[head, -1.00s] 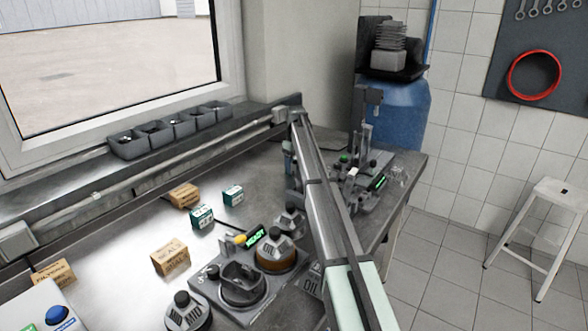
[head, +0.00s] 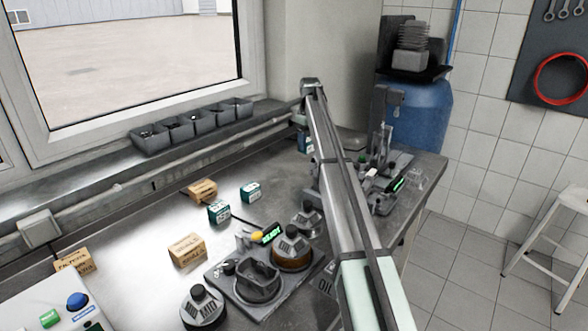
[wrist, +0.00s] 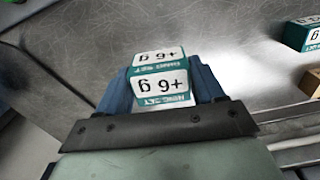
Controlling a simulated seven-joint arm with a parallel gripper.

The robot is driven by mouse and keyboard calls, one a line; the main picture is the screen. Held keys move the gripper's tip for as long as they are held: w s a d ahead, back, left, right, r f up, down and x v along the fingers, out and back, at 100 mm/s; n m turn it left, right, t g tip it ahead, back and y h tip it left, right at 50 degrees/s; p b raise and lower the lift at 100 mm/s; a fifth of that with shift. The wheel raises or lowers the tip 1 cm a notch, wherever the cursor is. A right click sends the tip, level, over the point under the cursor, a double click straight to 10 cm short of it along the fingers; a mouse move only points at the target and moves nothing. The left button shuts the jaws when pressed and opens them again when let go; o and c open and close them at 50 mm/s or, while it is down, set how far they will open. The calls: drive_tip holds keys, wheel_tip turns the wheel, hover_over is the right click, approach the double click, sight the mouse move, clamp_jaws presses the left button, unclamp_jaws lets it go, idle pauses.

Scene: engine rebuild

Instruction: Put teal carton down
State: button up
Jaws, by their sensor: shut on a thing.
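A teal and white carton (wrist: 160,78) marked "+6 g" is between the blue fingers of my gripper (wrist: 160,90) in the wrist view. The fingers are shut on its two sides. In the head view my gripper (head: 304,142) is at the far end of the arm, near the back of the bench, mostly hidden by the arm. Two other teal cartons stand on the bench, one at the back (head: 251,192) and one nearer (head: 219,212). I cannot tell whether the held carton touches the surface below.
Brown cartons stand to the left, one at the back (head: 202,190) and one nearer (head: 187,250). A grey station with round canisters (head: 258,282) is in front. Grey bins (head: 195,125) line the sill. A dark fixture (head: 385,165) stands right of the arm. Bare metal surrounds the held carton.

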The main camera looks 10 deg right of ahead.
drive_tip(key=s+a+n, duration=0.1)
drive_tip(key=s+a, duration=0.6)
drive_tip(key=a, duration=0.7)
drive_tip(key=shift+d+f, duration=0.15)
drive_tip(key=shift+f, duration=2.2)
drive_tip(key=shift+d+f, duration=0.15)
drive_tip(key=shift+f, duration=2.2)
drive_tip(key=shift+f, duration=0.1)
drive_tip(key=o, duration=1)
drive_tip(key=shift+o, duration=0.2)
wheel_tip(320, 180, up, 12)
